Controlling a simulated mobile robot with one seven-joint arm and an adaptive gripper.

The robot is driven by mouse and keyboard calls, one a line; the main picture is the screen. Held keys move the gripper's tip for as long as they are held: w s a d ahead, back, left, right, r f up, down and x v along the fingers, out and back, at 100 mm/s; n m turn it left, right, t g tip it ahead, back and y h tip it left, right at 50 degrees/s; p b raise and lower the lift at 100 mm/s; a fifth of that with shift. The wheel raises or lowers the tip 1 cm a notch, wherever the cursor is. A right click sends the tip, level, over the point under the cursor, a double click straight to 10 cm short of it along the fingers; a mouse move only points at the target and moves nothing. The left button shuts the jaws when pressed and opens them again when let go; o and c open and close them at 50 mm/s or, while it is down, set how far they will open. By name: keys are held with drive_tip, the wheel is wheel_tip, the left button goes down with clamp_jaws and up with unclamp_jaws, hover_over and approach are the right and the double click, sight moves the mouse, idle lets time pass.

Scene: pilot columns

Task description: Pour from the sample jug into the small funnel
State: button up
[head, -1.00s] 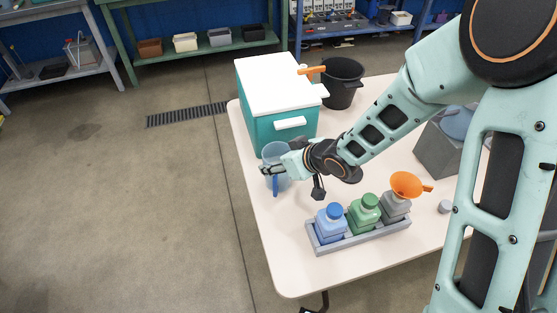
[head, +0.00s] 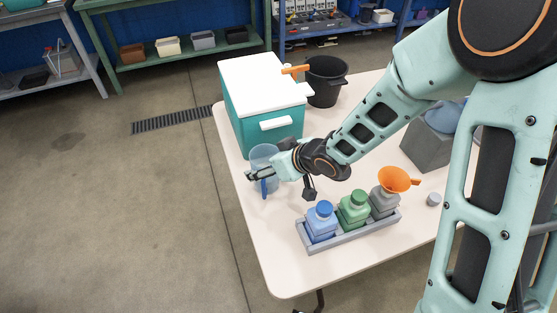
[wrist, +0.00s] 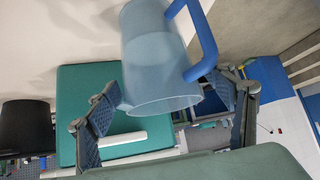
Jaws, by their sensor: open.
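The sample jug (head: 264,155) is translucent pale blue with a darker blue handle on its near side. It stands on the table near the left edge, in front of the teal box. My gripper (head: 260,174) is at the jug, its fingers open. In the wrist view the jug (wrist: 158,60) shows between the two spread fingers (wrist: 168,108), its handle toward the right finger. I cannot tell whether a finger touches it, nor what is inside. The small orange funnel (head: 395,178) sits on the grey bottle (head: 384,203) at the right end of the rack.
The grey rack (head: 350,237) also holds a blue-capped bottle (head: 321,222) and a green bottle (head: 354,208). A grey cap (head: 434,199) lies right of it. The teal box (head: 262,105) with a white lid and a black bucket (head: 325,82) stand behind.

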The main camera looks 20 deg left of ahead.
drive_tip(key=v, duration=1.1)
drive_tip(key=shift+s+d, duration=0.1)
drive_tip(key=shift+d, duration=0.05)
